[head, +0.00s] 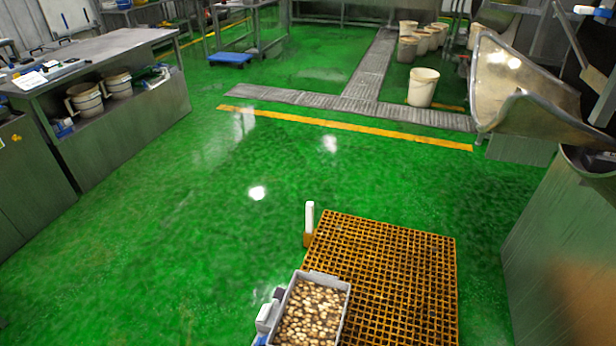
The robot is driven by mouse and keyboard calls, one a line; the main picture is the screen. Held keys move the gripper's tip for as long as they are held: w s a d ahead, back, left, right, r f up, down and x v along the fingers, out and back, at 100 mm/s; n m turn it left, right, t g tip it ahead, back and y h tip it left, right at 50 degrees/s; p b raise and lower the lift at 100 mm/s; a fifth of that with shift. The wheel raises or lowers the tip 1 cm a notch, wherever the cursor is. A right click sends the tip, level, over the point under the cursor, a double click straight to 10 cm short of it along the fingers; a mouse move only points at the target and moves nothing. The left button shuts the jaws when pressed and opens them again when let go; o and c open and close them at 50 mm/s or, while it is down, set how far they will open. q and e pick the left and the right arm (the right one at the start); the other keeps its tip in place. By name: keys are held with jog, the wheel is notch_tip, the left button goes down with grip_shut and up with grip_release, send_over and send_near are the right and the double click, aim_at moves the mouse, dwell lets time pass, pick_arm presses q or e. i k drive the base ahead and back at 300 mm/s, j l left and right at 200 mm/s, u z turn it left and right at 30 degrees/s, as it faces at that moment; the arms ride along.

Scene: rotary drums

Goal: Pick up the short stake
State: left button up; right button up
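I cannot surely make out the short stake. A short upright piece (309,224), white above and orange-brown below, stands at the left edge of an orange grid platform (400,265). I cannot tell whether it is the stake or part of the platform.
A grey bin (322,277) of small tan pieces sits at the platform's left front, with small white-and-blue parts (265,318) beside it. A steel bench (110,50) stands left, a metal chute (520,95) right. White buckets (422,88) stand behind. Green floor is clear between.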

aim_at(309, 206)
jog(key=j+u, duration=0.5)
jog(key=i+j+u, duration=0.45)
jog(key=j, duration=0.4)
jog(key=i+j+u, duration=0.4)
jog(key=i+j, duration=0.2)
jog(key=i, duration=0.15)
jog(key=i+z, duration=0.3)
jog(key=i+j+z, duration=0.3)
jog(key=i, duration=0.2)
jog(key=i+j+z, duration=0.15)
jog(key=i+z, duration=0.4)
jog(key=z, duration=0.2)
jog(key=i+z, duration=0.3)
jog(key=z, duration=0.2)
jog(key=i+j+z, duration=0.2)
jog(key=z, duration=0.25)
jog(key=i+j+z, duration=0.25)
jog(key=z, duration=0.25)
